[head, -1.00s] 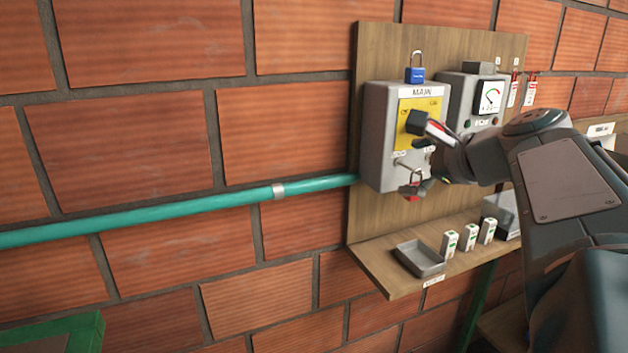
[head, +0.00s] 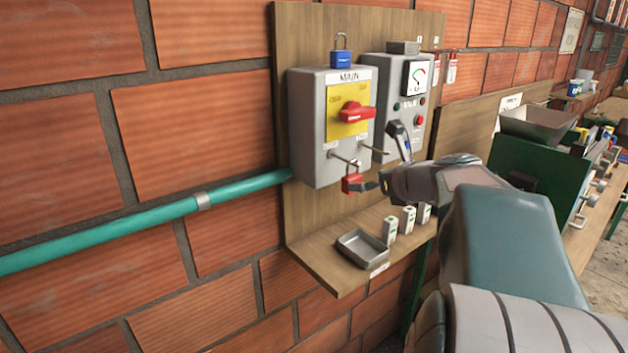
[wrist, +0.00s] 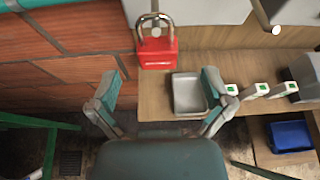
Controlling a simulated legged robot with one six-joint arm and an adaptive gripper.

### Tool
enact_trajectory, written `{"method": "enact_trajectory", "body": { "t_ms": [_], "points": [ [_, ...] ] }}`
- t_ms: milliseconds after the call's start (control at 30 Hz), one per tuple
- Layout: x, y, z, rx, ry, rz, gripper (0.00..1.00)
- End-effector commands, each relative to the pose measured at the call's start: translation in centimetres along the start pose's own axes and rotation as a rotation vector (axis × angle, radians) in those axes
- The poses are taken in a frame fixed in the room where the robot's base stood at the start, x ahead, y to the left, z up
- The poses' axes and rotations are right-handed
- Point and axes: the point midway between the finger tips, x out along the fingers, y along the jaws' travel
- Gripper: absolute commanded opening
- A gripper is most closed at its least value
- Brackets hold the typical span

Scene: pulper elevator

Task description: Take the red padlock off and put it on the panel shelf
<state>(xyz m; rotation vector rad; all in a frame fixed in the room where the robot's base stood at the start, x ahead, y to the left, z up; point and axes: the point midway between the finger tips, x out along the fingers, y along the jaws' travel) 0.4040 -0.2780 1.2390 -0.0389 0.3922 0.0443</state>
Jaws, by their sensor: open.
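The red padlock (head: 352,184) hangs by its shackle from a metal rod (head: 345,160) below the red rotary handle (head: 354,112) on the grey MAIN box (head: 305,125). In the wrist view the padlock (wrist: 157,55) is upright, just beyond and between my fingertips. My gripper (head: 386,162) is open and empty, just right of the padlock. Its two fingers also show spread apart in the wrist view (wrist: 160,86), with no visible grip on the padlock. The wooden panel shelf (head: 318,258) is below the box.
On the shelf are a grey tray (head: 348,262) and several small white-green blocks (head: 390,231). A blue padlock (head: 342,59) sits atop the MAIN box. A second rod (head: 374,150) sticks out right of the padlock. A meter box (head: 385,100) stands beside. The shelf's left end is bare.

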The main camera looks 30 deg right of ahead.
Motion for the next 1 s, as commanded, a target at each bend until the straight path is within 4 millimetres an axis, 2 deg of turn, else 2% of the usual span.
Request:
{"method": "enact_trajectory", "body": {
  "t_ms": [200,300,567,600,767,800,1000],
  "points": [
    [3.5,0.1,0.5,0.0,0.001,0.005,1.0],
    [4.3,0.1,0.6,-0.002,0.0,0.003,1.0],
    [4.6,0.0,0.6,-0.002,0.0,0.001,1.0],
    [4.6,0.0,0.6,-0.002,0.0,0.001,0.82],
    [4.5,0.0,0.5,-0.002,0.0,0.001,0.11],
    [4.5,0.0,0.5,-0.002,0.0,0.001,0.07],
    [4.5,0.0,0.5,-0.002,0.0,0.001,0.07]
  ]
}}
